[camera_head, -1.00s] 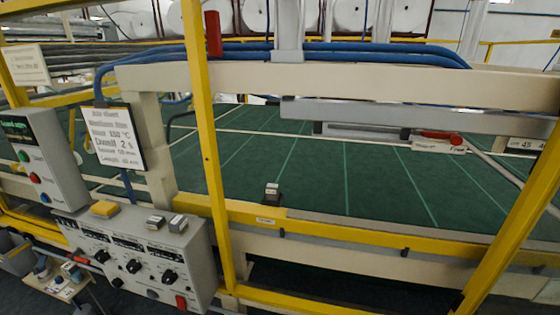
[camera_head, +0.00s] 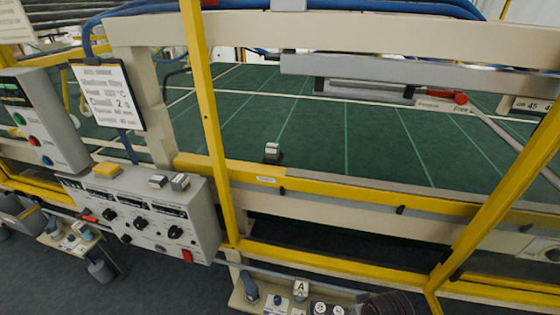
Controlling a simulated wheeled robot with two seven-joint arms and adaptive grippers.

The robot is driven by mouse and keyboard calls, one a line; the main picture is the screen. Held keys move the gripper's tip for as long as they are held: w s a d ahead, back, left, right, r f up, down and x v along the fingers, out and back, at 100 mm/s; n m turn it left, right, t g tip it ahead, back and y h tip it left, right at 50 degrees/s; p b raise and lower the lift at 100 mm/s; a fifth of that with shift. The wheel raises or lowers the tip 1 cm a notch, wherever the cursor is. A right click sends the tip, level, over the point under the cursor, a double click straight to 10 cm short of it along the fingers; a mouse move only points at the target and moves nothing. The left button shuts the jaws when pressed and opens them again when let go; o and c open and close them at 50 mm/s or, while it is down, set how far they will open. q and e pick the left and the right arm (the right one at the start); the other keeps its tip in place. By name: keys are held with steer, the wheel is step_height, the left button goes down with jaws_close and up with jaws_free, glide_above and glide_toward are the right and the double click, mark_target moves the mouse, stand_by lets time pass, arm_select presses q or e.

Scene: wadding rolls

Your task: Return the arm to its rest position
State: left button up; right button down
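Neither of my arms nor grippers shows in the head view. The head view is filled by a machine with a green bed (camera_head: 330,140) marked with light lines, behind a yellow guard frame (camera_head: 208,110). A grey control box (camera_head: 150,215) with black knobs is fixed at the left of the frame.
A grey button panel (camera_head: 45,125) and a white notice (camera_head: 107,95) are at the left. A low shelf (camera_head: 245,293) with small items stands at the bottom, next to a dark round object (camera_head: 388,304) cut by the edge. Dark floor (camera_head: 170,285) is open at lower left.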

steer(key=s+f+g, duration=0.1)
steer(key=s+f, duration=0.2)
steer(key=f, duration=1.2)
steer(key=s+f, duration=0.3)
steer(key=f, duration=1.1)
steer(key=s+d+f, duration=0.2)
steer(key=s+f, duration=0.6)
steer(key=s, duration=0.2)
steer(key=s+d+f+g, duration=0.1)
steer(key=s+d+f, duration=0.1)
steer(key=s+f, duration=0.7)
steer(key=shift+s+d+f, duration=0.15)
steer(key=shift+s+f, duration=0.05)
steer(key=shift+s, duration=0.45)
